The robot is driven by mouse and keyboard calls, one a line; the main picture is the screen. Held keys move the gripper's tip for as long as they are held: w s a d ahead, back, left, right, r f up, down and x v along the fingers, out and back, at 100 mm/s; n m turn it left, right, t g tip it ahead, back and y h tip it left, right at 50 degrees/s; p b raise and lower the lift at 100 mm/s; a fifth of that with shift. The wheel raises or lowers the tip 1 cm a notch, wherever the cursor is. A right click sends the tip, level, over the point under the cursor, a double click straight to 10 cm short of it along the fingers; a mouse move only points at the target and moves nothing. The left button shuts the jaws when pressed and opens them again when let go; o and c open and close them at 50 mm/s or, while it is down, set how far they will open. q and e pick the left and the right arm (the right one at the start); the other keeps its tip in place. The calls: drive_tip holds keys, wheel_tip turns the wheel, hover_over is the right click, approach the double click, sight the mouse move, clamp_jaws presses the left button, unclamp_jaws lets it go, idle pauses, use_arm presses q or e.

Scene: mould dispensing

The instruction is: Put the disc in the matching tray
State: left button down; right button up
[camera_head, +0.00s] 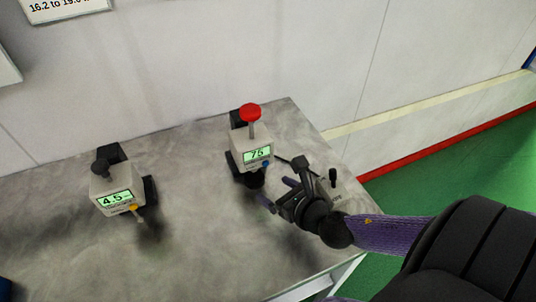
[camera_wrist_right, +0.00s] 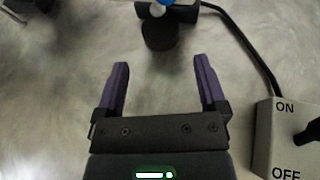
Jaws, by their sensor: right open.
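My right gripper (camera_head: 278,193) is open and empty above the grey table, just right of the dispenser reading 75 (camera_head: 252,148). Its two purple fingers also show spread apart in the right wrist view (camera_wrist_right: 162,75). A dark round piece (camera_wrist_right: 161,33) lies ahead of the fingertips there, below a blue knob, and is not between the fingers. It also shows at the dispenser's foot in the head view (camera_head: 250,180). I cannot tell whether it is the disc or part of the dispenser. No tray is in view. My left gripper is not in view.
A second dispenser (camera_head: 114,193) reading 4.5 stands on the left of the table (camera_head: 205,245). The 75 dispenser carries a red knob (camera_head: 250,111). An ON/OFF switch box (camera_wrist_right: 285,140) with a black cable sits right of my gripper. The table's front middle is clear.

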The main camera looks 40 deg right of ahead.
sight(255, 177)
use_arm(q)
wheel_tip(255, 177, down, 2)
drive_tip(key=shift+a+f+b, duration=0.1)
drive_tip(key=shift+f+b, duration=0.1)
drive_tip(key=shift+b, duration=0.85)
use_arm(e)
drive_tip(key=x, duration=0.8)
drive_tip(key=shift+w+f, duration=0.1)
